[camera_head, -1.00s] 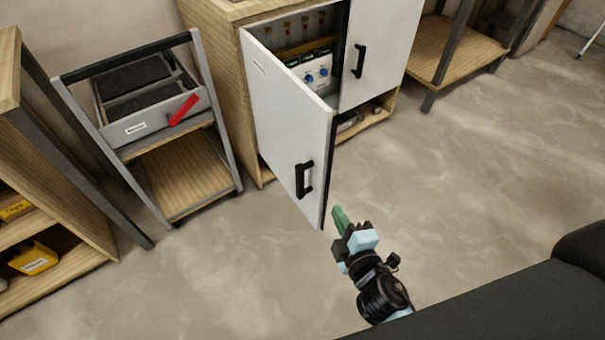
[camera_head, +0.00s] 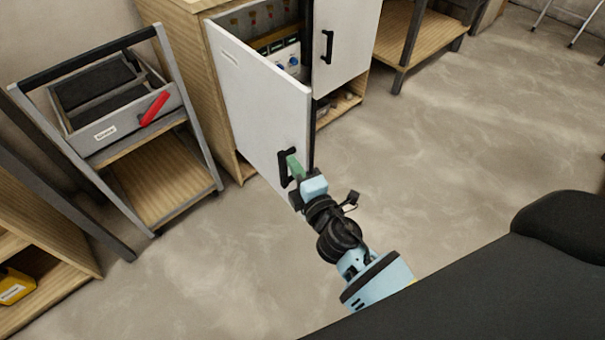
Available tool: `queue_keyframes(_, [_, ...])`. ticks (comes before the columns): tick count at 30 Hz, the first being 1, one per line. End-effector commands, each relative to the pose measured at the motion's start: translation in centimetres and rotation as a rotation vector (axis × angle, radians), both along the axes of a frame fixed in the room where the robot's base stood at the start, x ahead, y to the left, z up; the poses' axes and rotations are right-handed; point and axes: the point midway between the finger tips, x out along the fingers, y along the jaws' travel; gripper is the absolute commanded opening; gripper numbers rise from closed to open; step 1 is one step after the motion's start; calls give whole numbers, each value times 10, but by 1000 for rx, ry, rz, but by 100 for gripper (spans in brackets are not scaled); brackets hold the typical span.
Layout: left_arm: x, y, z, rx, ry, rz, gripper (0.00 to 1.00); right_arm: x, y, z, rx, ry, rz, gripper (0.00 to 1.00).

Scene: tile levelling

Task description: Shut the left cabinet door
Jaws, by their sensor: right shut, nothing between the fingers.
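The left cabinet door (camera_head: 254,105) is a white panel that stands open, swung outward from the wooden cabinet (camera_head: 186,62). Its black handle (camera_head: 284,168) is near the door's free edge, low down. My right gripper (camera_head: 293,165), with green fingertips, is shut and empty. It is at the door's outer face, right beside the handle and overlapping it in the picture. I cannot tell whether it touches. The right cabinet door (camera_head: 345,40) is shut. My left gripper is not in view.
A grey trolley (camera_head: 190,150) with a tool tray and a red-handled tool (camera_head: 154,108) stands left of the cabinet. A wooden shelf with a yellow case (camera_head: 14,287) is at lower left. A workbench (camera_head: 418,38) stands at right. The floor in front is clear.

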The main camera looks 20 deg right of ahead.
Motion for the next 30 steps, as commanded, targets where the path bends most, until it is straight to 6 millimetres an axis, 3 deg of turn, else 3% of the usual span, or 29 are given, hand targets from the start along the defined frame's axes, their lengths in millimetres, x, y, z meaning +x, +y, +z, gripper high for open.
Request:
queue_keyframes(8, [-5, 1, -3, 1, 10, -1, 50, 50, 3, 0, 0, -1, 0, 0])
queue_keyframes(16, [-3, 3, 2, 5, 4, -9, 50, 58, -30, 0, -1, 0, -1, 0])
queue_keyframes(30, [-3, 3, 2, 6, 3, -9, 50, 59, -36, 0, 1, 0, 0, 0])
